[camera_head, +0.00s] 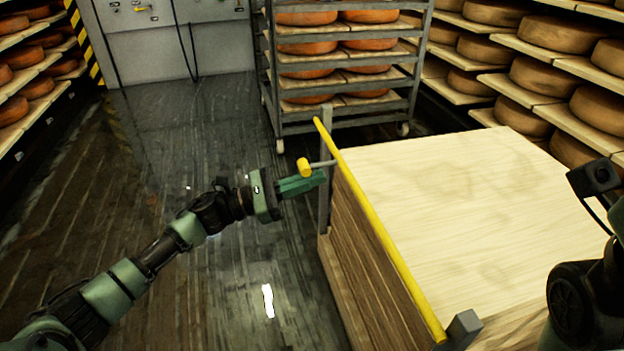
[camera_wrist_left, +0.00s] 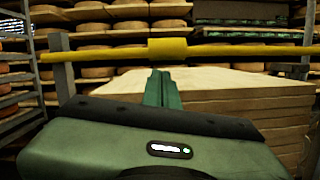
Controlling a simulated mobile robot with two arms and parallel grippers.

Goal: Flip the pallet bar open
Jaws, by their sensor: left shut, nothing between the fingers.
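The yellow pallet bar (camera_head: 380,228) runs along the left side of a stack of pale wooden boards (camera_head: 470,200), between a grey far post (camera_head: 325,190) and a grey near bracket (camera_head: 461,328). A short yellow knob (camera_head: 304,167) on a thin grey rod sticks out left near the far post. My left gripper (camera_head: 312,181) is shut and empty, just below the knob in the picture; contact cannot be told. In the left wrist view its closed fingers (camera_wrist_left: 162,88) point at the bar (camera_wrist_left: 235,51), under the thick yellow knob (camera_wrist_left: 167,50). My right gripper is not visible.
A wheeled rack (camera_head: 345,60) with orange cheese wheels stands behind the stack. Shelves of cheese line the right (camera_head: 555,75) and left (camera_head: 35,75) walls. The dark wet floor (camera_head: 220,290) left of the stack is clear. My right arm shows at the right edge.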

